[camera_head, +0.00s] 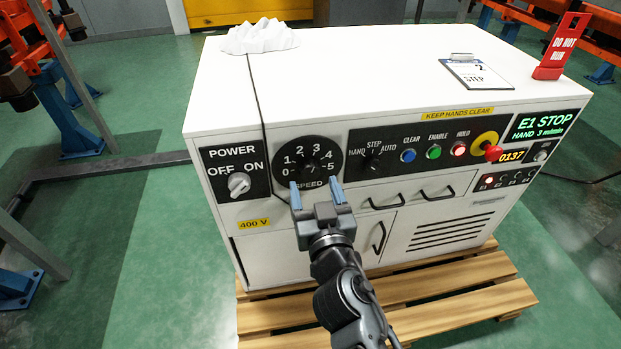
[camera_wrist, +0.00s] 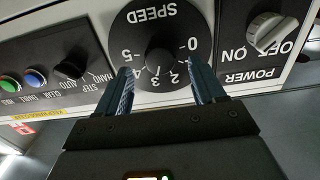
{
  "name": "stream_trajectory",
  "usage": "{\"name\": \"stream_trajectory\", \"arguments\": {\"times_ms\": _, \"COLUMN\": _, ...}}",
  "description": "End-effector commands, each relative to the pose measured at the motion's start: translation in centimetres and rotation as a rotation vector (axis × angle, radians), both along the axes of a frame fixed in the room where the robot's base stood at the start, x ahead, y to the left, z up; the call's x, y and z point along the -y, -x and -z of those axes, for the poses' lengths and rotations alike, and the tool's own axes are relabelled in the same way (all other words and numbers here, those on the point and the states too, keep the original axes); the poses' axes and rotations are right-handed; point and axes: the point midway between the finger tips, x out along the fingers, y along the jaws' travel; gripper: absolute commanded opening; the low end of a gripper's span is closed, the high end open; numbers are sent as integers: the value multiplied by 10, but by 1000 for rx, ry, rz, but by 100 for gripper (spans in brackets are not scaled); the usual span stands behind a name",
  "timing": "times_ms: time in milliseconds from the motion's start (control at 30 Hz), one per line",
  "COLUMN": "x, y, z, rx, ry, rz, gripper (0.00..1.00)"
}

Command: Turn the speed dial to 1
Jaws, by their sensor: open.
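The speed dial (camera_head: 308,162) is a round black plate marked 0 to 5 on the front of a white cabinet. The wrist view shows it upside down, with its dark knob (camera_wrist: 160,60) in the middle. I cannot tell which number the knob points to. My gripper (camera_head: 315,184) is open and empty, in front of the lower part of the dial. In the wrist view its blue fingers (camera_wrist: 160,80) stand either side of the knob, apart from it. One finger partly covers the rim near 0.
A power switch (camera_head: 239,184) sits left of the dial. To the right are a mode selector (camera_head: 373,161), coloured buttons and a red emergency stop (camera_head: 493,153). Drawer handles (camera_head: 385,202) stick out below. The cabinet (camera_head: 360,75) stands on a wooden pallet (camera_head: 440,310).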

Motion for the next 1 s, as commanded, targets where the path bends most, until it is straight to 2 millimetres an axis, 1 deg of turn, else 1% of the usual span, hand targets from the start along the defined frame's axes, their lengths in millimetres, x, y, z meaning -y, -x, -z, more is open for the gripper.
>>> {"name": "stream_trajectory", "arguments": {"times_ms": 33, "x": -3, "y": -8, "z": -1, "rx": 0, "ry": 1, "rz": 0, "gripper": 69}}
{"name": "stream_trajectory", "arguments": {"times_ms": 100, "x": -5, "y": -17, "z": 0, "rx": 1, "ry": 1, "rz": 0, "gripper": 69}}
{"name": "stream_trajectory", "arguments": {"times_ms": 233, "x": -8, "y": -28, "z": 0, "rx": 0, "ry": 1, "rz": -1, "gripper": 69}}
{"name": "stream_trajectory", "arguments": {"times_ms": 400, "x": -10, "y": -34, "z": 0, "rx": 0, "ry": 0, "rz": -1, "gripper": 69}}
{"name": "stream_trajectory", "arguments": {"times_ms": 600, "x": -10, "y": -34, "z": 0, "rx": 0, "ry": 0, "rz": -1, "gripper": 69}}
{"name": "stream_trajectory", "arguments": {"times_ms": 667, "x": -10, "y": -34, "z": 0, "rx": 0, "ry": 0, "rz": -1, "gripper": 64}}
{"name": "stream_trajectory", "arguments": {"times_ms": 1000, "x": -10, "y": -33, "z": 0, "rx": 0, "ry": 0, "rz": -1, "gripper": 31}}
